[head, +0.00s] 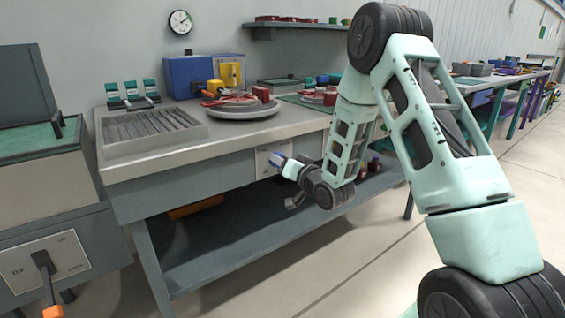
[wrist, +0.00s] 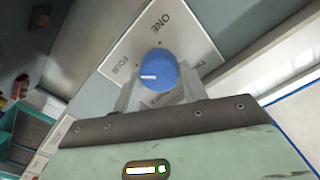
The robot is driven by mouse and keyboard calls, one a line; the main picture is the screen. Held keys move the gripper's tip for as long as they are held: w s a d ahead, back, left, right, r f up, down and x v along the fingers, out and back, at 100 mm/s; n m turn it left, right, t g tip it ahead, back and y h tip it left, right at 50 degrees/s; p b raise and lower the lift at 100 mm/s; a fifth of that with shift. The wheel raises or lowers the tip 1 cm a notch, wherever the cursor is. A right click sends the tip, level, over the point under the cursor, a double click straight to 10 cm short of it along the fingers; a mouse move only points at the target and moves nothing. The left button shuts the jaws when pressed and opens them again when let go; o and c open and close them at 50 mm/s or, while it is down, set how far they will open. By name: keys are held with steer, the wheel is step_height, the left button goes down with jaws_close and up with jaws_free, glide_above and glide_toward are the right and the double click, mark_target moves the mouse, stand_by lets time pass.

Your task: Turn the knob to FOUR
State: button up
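The blue round knob (wrist: 158,68) sits on a pale label plate (wrist: 147,36) in the wrist view. A white mark on its face points left, roughly toward the FOUR label (wrist: 122,66). ONE is printed at the top; the right and bottom labels are partly hidden. My gripper (wrist: 160,98) shows just below the knob, its pale fingers spread to either side, with gaps seeming to remain; contact is hard to judge. In the head view, my gripper (head: 279,161) is at the plate (head: 264,163) on the bench front and largely hides the knob.
The bench (head: 185,153) carries a slotted tray (head: 150,126), a blue and yellow box (head: 200,76) and a round plate (head: 240,111) with red parts. A lever panel (head: 52,262) stands at lower left. The floor in front is clear.

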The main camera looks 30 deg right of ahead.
steer(key=o, duration=0.3)
steer(key=shift+o, duration=0.2)
steer(key=s+p, duration=1.1)
steer(key=s, duration=0.6)
steer(key=shift+s+d, duration=0.25)
